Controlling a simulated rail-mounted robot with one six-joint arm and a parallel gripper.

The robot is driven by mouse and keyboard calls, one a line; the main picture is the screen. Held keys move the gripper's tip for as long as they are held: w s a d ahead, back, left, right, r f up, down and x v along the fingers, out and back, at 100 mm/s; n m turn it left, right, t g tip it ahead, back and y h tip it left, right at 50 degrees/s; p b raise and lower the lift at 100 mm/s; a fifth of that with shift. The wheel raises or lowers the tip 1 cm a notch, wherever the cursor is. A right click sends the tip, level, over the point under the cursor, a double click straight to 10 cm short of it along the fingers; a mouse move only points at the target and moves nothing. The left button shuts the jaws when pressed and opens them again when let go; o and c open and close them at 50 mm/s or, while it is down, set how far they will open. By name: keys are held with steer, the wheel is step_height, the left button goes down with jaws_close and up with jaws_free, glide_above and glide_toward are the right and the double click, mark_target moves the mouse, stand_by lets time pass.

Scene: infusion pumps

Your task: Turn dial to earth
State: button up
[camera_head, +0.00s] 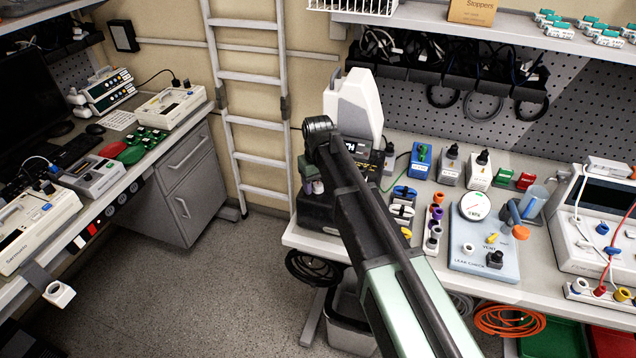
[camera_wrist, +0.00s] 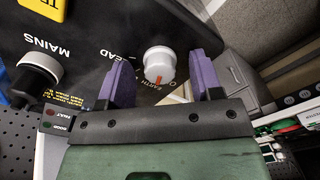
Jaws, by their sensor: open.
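The dial (camera_wrist: 159,64) is a small white knob with a red pointer mark, on a dark panel (camera_wrist: 85,25) in the wrist view. The panel's lettering is upside down there; I read LEAD beside the dial and a label like EARTH just below it. The red mark is on the knob's lower side, near that label and a small O; its exact setting is unclear. My gripper (camera_wrist: 160,70) is open, with one purple finger on each side of the dial and visible gaps. In the head view, my gripper (camera_head: 313,178) is beside a black device (camera_head: 318,208); the dial is hidden.
In the head view, small coloured units (camera_head: 421,160) and a leak-check board (camera_head: 484,240) crowd the bench right of my arm. The floor left of the bench is open.

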mark_target(318, 184)
step_height(318, 184, up, 11)
steer(key=p, duration=1)
steer(key=shift+p, duration=0.3)
